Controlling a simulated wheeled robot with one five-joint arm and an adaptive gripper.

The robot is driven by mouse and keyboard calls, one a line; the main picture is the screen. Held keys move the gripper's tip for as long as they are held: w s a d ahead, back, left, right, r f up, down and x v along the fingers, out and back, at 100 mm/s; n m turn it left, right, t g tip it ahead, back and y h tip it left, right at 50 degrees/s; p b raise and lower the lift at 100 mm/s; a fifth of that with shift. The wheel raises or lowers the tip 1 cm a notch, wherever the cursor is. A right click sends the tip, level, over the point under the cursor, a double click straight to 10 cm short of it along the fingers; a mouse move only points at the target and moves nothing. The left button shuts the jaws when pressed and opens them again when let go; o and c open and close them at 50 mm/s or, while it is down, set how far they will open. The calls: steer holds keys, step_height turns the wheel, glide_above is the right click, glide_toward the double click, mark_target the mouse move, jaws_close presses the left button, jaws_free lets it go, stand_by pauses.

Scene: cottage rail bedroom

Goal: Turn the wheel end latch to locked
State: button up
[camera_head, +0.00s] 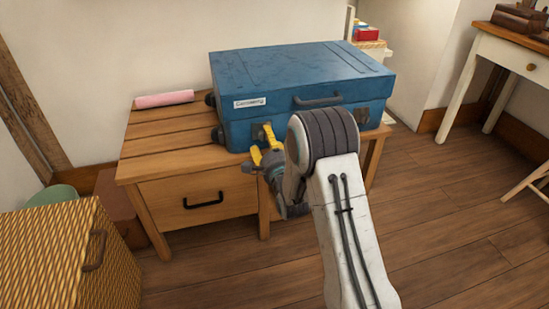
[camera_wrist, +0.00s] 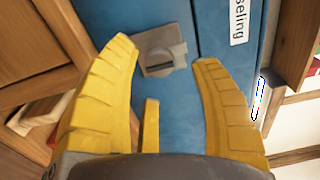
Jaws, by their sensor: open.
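A blue suitcase (camera_head: 300,75) lies flat on a wooden bench, with dark wheels (camera_head: 217,134) at its left end. The latch nearer the wheels is a grey metal plate with a raised turn knob (camera_wrist: 160,55), seen on the blue front in the wrist view. My gripper (camera_head: 264,144) is at the suitcase front near this latch; its yellow fingers are open. In the wrist view, my gripper (camera_wrist: 168,54) has a finger on either side of the latch, with nothing held. Contact cannot be told. The head view mostly hides the latch behind my gripper.
A second latch (camera_head: 361,115) sits at the right of the suitcase front. A dark handle (camera_head: 318,99) sticks out above. A pink roll (camera_head: 164,99) lies on the bench (camera_head: 150,165). A wicker box (camera_head: 60,255) stands at lower left.

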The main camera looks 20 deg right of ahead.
steer(key=s, duration=0.8)
steer(key=shift+s, duration=0.25)
steer(key=shift+r, duration=0.1)
